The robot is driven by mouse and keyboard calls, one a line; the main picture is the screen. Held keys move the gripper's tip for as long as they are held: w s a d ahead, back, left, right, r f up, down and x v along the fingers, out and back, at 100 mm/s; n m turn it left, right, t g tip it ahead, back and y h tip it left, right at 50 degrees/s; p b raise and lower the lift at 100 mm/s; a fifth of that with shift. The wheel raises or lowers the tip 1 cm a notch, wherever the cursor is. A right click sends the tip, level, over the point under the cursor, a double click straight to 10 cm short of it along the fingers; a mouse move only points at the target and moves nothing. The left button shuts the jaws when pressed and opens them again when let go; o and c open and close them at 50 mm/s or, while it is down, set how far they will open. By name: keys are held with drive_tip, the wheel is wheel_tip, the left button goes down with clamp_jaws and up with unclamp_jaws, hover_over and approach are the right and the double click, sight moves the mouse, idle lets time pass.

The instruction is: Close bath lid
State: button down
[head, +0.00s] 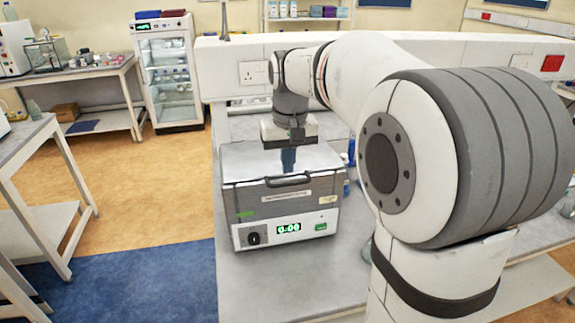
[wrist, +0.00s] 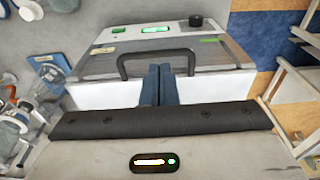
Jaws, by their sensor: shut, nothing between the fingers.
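The water bath (head: 285,212) is a grey and white box on the bench, with a display and a knob on its front. It also shows in the wrist view (wrist: 110,65). Its pale lid (head: 250,158) appears to lie flat and level across the top, with no clear gap at the front edge. The lid's dark handle (head: 288,181) is at the front edge; it also shows in the wrist view (wrist: 124,66). My gripper (head: 288,170) has its blue fingers together and empty, pointing down over the lid just behind the handle. It also shows in the wrist view (wrist: 158,68). I cannot tell whether the fingertips touch the lid.
The bench (head: 240,285) is clear in front of the bath. Bottles and glassware (wrist: 45,95) stand beside the bath, at the left in the wrist view. A white wall panel with sockets (head: 252,73) rises behind the bench. A glass-fronted cabinet (head: 168,75) stands farther back.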

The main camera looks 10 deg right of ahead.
sight(288, 185)
drive_tip(key=shift+w+f, duration=0.1)
drive_tip(key=shift+f, duration=0.75)
drive_tip(key=f+b, duration=0.1)
drive_tip(key=b, duration=0.1)
drive_tip(key=f+t+b, duration=0.1)
drive_tip(key=b, duration=0.1)
drive_tip(key=shift+s+f, duration=0.25)
drive_tip(key=shift+s, duration=0.1)
